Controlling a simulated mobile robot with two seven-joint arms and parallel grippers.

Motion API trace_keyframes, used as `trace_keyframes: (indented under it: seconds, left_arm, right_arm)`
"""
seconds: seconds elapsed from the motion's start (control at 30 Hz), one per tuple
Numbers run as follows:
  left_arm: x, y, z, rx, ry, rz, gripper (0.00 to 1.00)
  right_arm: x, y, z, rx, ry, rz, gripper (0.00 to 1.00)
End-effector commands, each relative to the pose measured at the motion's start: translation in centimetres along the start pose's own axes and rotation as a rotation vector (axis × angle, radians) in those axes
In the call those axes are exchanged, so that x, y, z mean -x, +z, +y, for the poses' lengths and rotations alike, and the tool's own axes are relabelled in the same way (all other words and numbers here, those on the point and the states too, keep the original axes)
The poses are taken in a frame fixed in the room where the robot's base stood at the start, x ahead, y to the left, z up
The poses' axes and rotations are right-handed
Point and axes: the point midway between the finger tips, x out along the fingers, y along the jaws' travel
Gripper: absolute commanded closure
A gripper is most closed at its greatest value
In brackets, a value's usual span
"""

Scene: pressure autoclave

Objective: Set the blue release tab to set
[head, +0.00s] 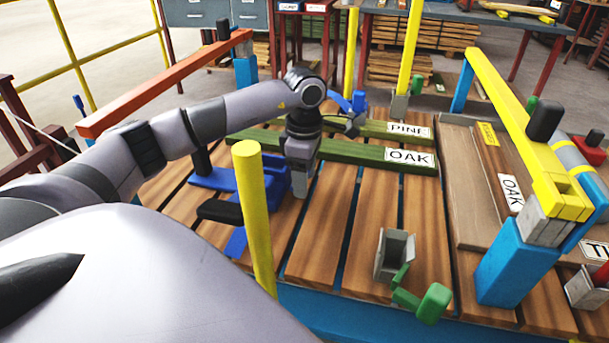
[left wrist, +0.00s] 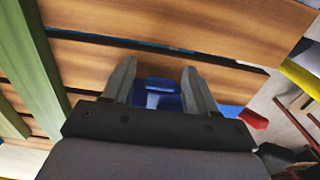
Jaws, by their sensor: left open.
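My left gripper (head: 299,186) points down over the wooden slats on the left half of the bench. In the left wrist view its two grey fingers (left wrist: 160,70) are apart, with a blue piece (left wrist: 158,86) showing between and beyond them. This may be the blue release tab, but its setting cannot be read. I cannot tell whether the fingers touch it. In the head view a blue flat assembly (head: 215,179) with black knobs lies just left of the gripper, partly hidden behind it and a yellow post. My right gripper is not in view.
A yellow post (head: 254,215) stands in front of the gripper. Green boards labelled OAK (head: 350,153) and PINE (head: 375,128) lie behind it. A grey bracket with a green handle (head: 434,303) is at the front. A yellow bar (head: 510,115) rises at right. The middle slats are clear.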

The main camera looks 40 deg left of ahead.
Motion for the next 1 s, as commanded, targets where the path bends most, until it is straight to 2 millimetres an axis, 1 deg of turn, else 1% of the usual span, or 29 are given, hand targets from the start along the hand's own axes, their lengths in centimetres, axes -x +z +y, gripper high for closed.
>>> trace_keyframes:
  seconds: [0.1,0.17,0.2,0.27,0.5,0.67,0.87,1.0]
  left_arm:
    - [0.0,0.0,0.0,0.000,0.000,0.000,0.43]
    - [0.0,0.0,0.0,0.000,0.000,0.000,0.62]
    - [0.0,0.0,0.0,0.000,0.000,0.000,0.75]
    - [0.0,0.0,0.0,0.000,0.000,0.000,0.94]
    - [0.0,-0.1,0.0,0.001,0.000,-0.010,0.94]
    - [0.1,-0.4,0.0,0.003,0.000,-0.061,0.94]
    - [0.2,-1.0,0.0,0.005,0.001,-0.189,0.94]
    - [0.2,-1.5,0.0,0.005,0.001,-0.298,0.94]
  right_arm:
    - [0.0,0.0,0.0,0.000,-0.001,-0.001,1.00]
    - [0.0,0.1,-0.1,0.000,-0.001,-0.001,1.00]
    - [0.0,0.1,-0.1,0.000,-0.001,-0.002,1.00]
    - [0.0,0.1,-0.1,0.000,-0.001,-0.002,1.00]
    - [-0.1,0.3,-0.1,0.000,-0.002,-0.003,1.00]
    - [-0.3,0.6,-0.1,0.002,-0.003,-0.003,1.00]
    - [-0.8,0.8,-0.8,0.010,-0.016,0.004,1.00]
    - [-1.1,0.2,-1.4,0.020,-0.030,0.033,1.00]
